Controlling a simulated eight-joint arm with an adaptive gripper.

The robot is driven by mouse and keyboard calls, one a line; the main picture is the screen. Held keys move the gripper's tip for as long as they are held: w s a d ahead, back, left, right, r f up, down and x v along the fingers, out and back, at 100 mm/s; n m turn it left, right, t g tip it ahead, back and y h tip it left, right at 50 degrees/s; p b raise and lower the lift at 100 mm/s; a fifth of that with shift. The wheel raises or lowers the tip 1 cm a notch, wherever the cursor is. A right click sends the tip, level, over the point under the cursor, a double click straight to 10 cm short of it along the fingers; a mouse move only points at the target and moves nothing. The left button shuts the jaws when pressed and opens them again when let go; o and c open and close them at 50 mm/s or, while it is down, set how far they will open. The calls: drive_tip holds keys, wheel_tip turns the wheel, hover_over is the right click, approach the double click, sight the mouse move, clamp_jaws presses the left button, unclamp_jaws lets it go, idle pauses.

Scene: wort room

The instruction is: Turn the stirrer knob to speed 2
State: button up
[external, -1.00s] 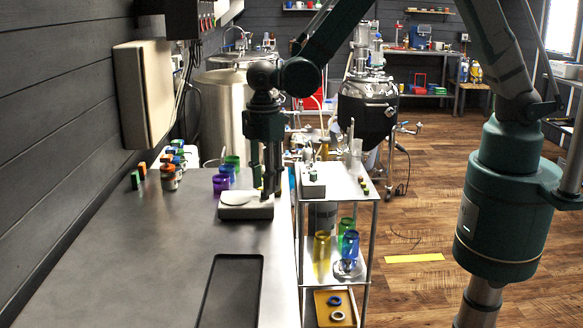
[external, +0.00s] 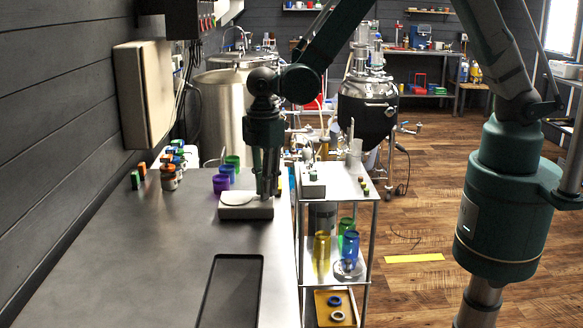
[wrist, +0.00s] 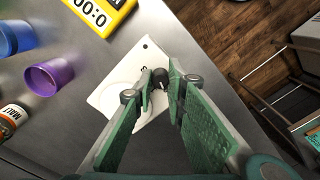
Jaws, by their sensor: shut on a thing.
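The stirrer (external: 240,211) is a flat white box on the steel bench near its right edge. It also shows in the wrist view (wrist: 112,98), with a pale round plate outline on top. Its dark knob (wrist: 160,75) sits at the box's right side in the wrist view. My gripper (wrist: 160,82) points down over the stirrer, its two green-padded fingers closed on the knob from both sides. In the external view my gripper (external: 267,192) stands at the right part of the stirrer. The knob's speed marks are mostly hidden by the fingers.
A purple cup (wrist: 50,76) and a blue cup (wrist: 14,38) stand left of the stirrer, near a malt bottle (wrist: 14,118). A yellow timer (wrist: 100,14) lies close by. A steel cart (external: 345,185) stands off the bench's right edge. The front bench is mostly clear.

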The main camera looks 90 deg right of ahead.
drive_tip(key=shift+m+b, duration=0.4)
drive_tip(key=m+b, duration=0.3)
drive_tip(key=m, duration=0.1)
drive_tip(key=shift+f, duration=0.1)
drive_tip(key=m+b, duration=0.3)
drive_tip(key=m, duration=0.2)
drive_tip(key=shift+m, duration=0.3)
drive_tip(key=m+b, duration=0.1)
drive_tip(key=m, duration=0.2)
drive_tip(key=shift+m+b, duration=0.3)
drive_tip(key=shift+b, duration=0.05)
drive_tip(key=shift+m+b, duration=0.55)
drive_tip(key=shift+m, duration=1.35)
drive_tip(key=o, duration=0.9)
